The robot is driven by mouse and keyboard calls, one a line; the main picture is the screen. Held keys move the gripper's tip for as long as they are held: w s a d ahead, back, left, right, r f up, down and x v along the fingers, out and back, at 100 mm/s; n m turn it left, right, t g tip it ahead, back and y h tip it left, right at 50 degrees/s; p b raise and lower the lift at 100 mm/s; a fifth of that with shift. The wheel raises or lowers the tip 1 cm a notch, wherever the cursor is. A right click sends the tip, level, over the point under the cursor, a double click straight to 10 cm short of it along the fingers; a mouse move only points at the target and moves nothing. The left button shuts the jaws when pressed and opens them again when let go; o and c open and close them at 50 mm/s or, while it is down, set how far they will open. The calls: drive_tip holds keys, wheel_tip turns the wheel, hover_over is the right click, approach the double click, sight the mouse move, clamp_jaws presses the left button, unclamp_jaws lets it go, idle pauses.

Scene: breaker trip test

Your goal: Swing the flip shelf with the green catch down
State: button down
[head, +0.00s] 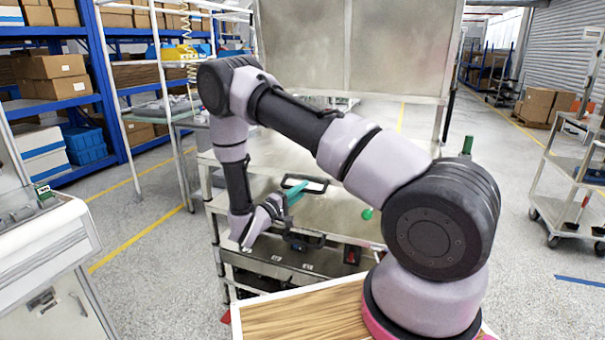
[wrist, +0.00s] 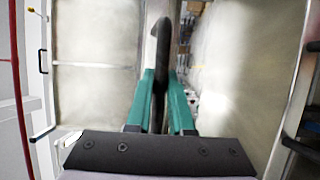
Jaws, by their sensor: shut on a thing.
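My gripper (head: 297,192) reaches over the metal bench, and its green fingers are at a black loop handle (head: 313,183). In the wrist view the two green fingers (wrist: 162,98) close on either side of the black handle (wrist: 159,62). The handle stands out from a pale metal shelf surface (head: 340,212). A small round green knob (head: 367,214) sits on this surface to the right, and a green upright piece (head: 467,146) stands farther right behind my arm. I cannot tell which of these is the green catch. My arm hides part of the shelf.
A tall metal back panel (head: 300,45) rises behind the bench. Dark drawers or bins (head: 262,268) are under its front edge. A wooden-topped surface (head: 300,318) is close in front. A white cabinet (head: 40,245) stands at left and a cart (head: 575,185) at right.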

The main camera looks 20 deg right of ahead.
drive_tip(key=shift+f, duration=1.4)
drive_tip(key=c, duration=1.1)
unclamp_jaws()
drive_tip(key=shift+a, duration=0.1)
drive_tip(key=v, duration=1)
drive_tip(key=shift+s+a, duration=0.15)
drive_tip(key=shift+a, duration=0.1)
